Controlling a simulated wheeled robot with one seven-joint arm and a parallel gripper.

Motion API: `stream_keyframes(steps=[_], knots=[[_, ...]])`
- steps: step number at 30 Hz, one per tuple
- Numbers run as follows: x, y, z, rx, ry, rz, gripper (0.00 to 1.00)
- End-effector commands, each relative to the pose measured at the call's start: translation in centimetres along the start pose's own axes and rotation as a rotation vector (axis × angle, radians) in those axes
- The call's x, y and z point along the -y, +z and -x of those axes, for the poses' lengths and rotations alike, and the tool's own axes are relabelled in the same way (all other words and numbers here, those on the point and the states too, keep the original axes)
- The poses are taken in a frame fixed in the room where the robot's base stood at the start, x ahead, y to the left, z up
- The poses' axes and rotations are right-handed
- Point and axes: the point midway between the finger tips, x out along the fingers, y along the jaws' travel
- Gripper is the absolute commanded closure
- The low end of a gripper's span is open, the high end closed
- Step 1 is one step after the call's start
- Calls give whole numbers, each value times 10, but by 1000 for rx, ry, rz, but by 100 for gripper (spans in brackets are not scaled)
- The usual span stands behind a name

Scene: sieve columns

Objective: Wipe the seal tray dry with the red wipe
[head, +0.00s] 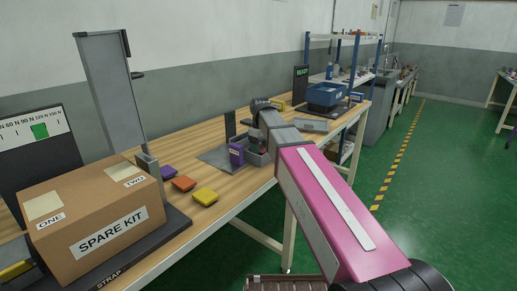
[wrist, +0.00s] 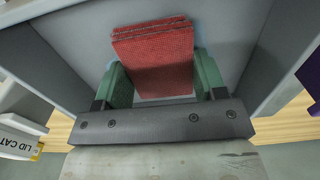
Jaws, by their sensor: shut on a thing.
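The red wipe (wrist: 153,58) is a textured, folded pad between the green fingers of my gripper (wrist: 162,78) in the wrist view. My gripper is shut on it. The wipe is over the floor of a grey walled tray (wrist: 70,32), which looks like the seal tray. A pale blue patch (wrist: 201,28) shows beside the wipe, partly hidden by it. I cannot tell whether the wipe touches the floor. In the head view the tray (head: 255,159) is on the bench, and my arm hides most of it and the wipe.
Purple, orange (head: 183,184) and yellow (head: 205,196) pads lie on the bench. A SPARE KIT carton (head: 92,213) is at the left. A blue bin (head: 325,97) stands farther back.

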Motion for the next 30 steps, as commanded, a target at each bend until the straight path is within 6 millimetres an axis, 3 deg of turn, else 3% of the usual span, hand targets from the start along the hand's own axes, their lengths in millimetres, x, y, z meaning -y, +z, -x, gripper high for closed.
stream_keyframes(steps=[30], knots=[[-39,0,0,0,0,0,57]])
